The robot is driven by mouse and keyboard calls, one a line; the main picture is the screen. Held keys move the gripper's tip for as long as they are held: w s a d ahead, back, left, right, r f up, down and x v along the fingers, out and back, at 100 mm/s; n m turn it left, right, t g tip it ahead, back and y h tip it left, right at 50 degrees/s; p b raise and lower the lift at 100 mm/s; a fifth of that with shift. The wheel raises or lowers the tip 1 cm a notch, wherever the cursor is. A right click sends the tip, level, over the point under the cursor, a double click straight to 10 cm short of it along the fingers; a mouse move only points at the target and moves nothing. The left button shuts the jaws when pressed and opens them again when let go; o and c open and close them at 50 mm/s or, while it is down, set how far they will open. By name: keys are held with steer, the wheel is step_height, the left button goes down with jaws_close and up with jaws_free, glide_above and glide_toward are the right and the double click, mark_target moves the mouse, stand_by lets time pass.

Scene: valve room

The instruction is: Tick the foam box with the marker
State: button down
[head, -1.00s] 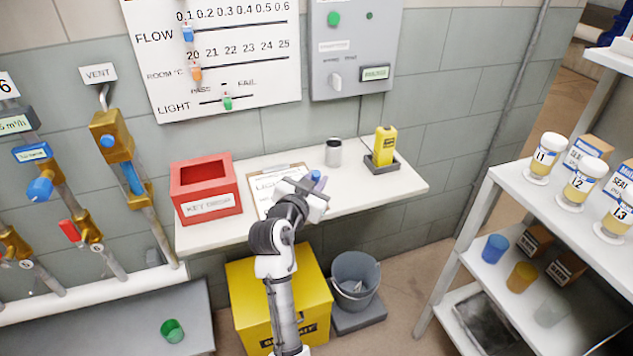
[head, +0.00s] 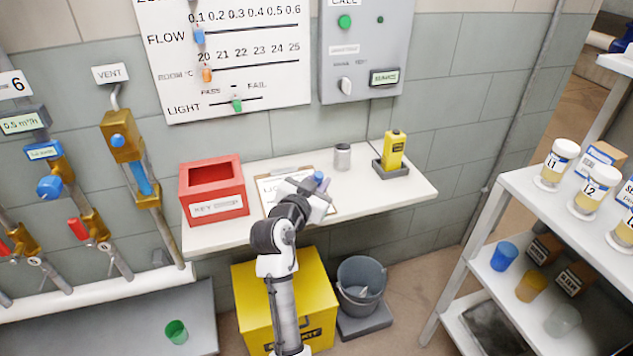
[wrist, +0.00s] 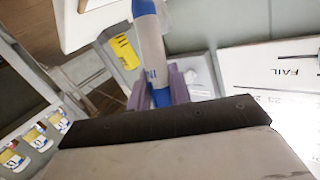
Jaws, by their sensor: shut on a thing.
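My gripper (wrist: 165,94) is shut on the marker (wrist: 152,45), which has a white body and blue ends. In the head view the blue end of the marker (head: 319,177) shows beside my gripper (head: 312,191). A clipboard with a white sheet (head: 270,188) lies on the white shelf table. My gripper is over its right part and hides much of the sheet. The foam box cannot be made out, and I cannot tell whether the marker touches the sheet.
A red key drop box (head: 212,190) stands left of the clipboard. A grey metal cup (head: 342,157) and a yellow handheld device (head: 394,150) in a dark stand are behind and to the right. The table's right end (head: 415,190) is clear. A white shelf rack (head: 520,205) stands at right.

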steer(key=shift+s+d+f, duration=0.1)
steer(key=shift+s+d, duration=0.1)
steer(key=shift+d, duration=0.35)
steer(key=shift+a, duration=0.1)
steer(key=shift+s+a, duration=0.3)
steer(key=shift+a, duration=0.05)
steer(key=shift+r+p, duration=2.75)
steer(key=shift+r, duration=1.4)
steer(key=shift+s+f, duration=0.1)
steer(key=shift+f, duration=0.05)
